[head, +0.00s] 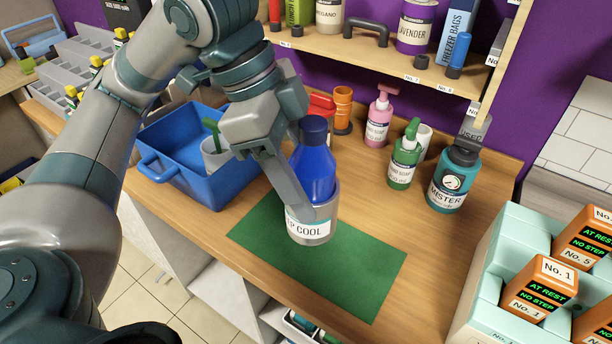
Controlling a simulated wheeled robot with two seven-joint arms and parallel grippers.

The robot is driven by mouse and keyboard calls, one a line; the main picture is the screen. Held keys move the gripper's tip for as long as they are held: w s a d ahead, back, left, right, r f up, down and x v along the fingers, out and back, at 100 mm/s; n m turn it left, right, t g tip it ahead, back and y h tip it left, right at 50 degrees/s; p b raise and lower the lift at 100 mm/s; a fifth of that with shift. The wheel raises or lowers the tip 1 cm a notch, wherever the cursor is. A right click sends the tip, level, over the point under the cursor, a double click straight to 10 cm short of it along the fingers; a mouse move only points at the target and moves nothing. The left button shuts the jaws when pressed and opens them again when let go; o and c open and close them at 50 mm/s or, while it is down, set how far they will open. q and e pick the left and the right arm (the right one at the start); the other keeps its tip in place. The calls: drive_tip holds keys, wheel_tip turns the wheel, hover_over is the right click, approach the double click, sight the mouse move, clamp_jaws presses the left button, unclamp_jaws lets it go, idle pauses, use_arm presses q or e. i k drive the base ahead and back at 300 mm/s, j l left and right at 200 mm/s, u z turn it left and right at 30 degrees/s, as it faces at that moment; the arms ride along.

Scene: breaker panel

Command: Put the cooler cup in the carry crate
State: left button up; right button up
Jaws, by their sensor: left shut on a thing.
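The cooler cup (312,230) is a grey cup with a white label ending in "COOL". A blue bottle (314,172) with a dark cap stands upright in it. My left gripper (303,207) is shut on the cup, its visible finger reaching down across the bottle to the cup's near side. The cup is upright over the green mat (350,272); I cannot tell whether it touches it. The blue crate (165,168), which looks like the carry crate, stands left of the cup, partly hidden by my left arm. My right gripper is not in view.
A grey cup with a green-handled item (214,150) is in the crate. Pink (379,118) and green (403,160) pump bottles and a teal mister (455,178) stand right of the cup. A shelf (400,65) overhangs the back. Orange boxes (540,288) sit in a pale holder at right.

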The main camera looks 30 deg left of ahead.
sight(190, 157)
drive_tip(key=k, duration=1)
